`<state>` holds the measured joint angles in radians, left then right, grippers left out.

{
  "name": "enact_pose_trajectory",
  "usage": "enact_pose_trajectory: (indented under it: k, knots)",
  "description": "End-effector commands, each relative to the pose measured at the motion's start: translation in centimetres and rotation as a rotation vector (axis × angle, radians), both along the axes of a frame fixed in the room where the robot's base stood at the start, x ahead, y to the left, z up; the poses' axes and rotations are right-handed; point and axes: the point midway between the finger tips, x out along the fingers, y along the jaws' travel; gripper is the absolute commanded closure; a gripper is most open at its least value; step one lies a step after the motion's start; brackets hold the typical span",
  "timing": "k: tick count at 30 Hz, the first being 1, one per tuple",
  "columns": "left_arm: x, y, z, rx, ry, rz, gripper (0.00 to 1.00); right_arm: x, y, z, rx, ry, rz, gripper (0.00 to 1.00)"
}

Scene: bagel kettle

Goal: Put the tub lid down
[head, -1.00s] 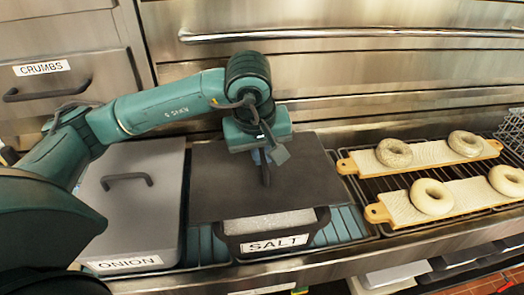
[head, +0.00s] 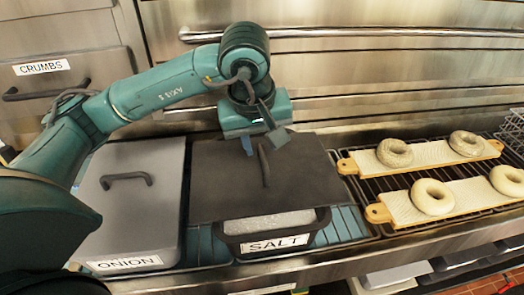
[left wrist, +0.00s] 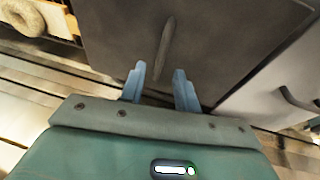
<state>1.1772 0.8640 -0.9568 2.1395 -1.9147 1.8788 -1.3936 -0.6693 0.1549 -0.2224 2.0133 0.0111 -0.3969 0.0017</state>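The dark grey tub lid (head: 225,180) lies over the back part of the SALT tub (head: 232,240), leaving white salt (head: 268,223) exposed at the front. The lid's bar handle (head: 264,165) stands free. My left gripper (head: 257,148) is above and behind the handle, apart from it. In the left wrist view its two blue fingers (left wrist: 160,88) are spread with nothing between them, and the lid (left wrist: 215,40) and its handle (left wrist: 165,48) are in front of them. My right gripper is not in view.
The closed ONION tub (head: 158,215) with a grey lid is directly left of the lid. To the right, pale bagels (head: 431,196) lie on boards on a dark rack (head: 375,175). A steel drawer front with a long bar handle (head: 345,32) is behind.

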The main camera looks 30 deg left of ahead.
Motion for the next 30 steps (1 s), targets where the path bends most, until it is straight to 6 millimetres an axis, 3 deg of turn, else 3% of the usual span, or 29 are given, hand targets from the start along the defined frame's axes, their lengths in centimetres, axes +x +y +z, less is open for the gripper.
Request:
enact_pose_trajectory:
  k: [6,12,30]
  knots:
    - [-1.3,-0.2,4.8,-0.002,-0.007,-0.001,0.68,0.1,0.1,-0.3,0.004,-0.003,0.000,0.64]
    - [-2.0,-0.3,7.3,-0.001,-0.003,0.001,0.68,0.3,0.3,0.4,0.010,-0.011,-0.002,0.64]
    - [-2.2,-0.3,7.8,0.000,0.000,0.001,0.68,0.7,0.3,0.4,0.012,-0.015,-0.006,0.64]
